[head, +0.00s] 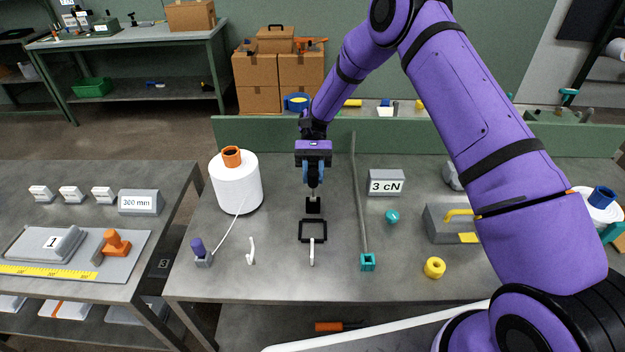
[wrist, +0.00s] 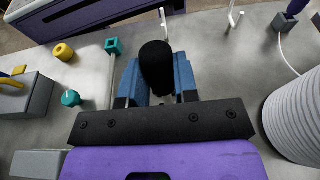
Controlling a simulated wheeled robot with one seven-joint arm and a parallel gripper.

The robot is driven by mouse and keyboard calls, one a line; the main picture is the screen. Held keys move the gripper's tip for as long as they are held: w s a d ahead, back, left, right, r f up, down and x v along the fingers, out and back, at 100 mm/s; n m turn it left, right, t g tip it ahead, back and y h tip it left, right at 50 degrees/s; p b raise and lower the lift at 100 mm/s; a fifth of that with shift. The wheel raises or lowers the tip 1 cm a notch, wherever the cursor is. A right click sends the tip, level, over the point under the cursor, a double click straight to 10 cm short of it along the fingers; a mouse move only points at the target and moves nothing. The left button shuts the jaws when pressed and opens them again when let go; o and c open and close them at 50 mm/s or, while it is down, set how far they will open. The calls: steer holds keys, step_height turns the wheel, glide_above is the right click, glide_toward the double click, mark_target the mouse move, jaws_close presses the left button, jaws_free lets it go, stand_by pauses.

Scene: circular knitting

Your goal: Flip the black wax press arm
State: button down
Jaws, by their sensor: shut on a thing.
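My gripper (head: 313,180) points down over the middle of the table. In the wrist view its two blue fingers (wrist: 158,85) are closed around a black rounded piece (wrist: 157,62), which I take to be the black wax press arm. In the head view a small black block (head: 313,206) shows just below the fingers. A black square frame (head: 312,230) stands in front of it, nearer to me, with a pale hook (head: 312,253) at its front. The fingers and the black piece hide how the arm joins its base.
A white yarn cone (head: 236,185) stands to the left, its yarn running to a purple-topped post (head: 200,252). A grey rod with a teal foot (head: 367,262) stands close on the right. A "3 cN" block (head: 386,188) and yellow ring (head: 434,267) lie further right.

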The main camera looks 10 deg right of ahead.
steer(key=shift+w+d+f+g+y, duration=0.1)
steer(key=shift+w+d+g+y, duration=0.05)
steer(key=shift+w+g, duration=0.7)
steer(key=shift+w+d+f+g+y, duration=0.15)
steer(key=shift+w+g, duration=0.45)
steer(key=shift+g, duration=0.35)
steer(key=c, duration=0.9)
jaws_free()
steer(key=shift+o, duration=0.2)
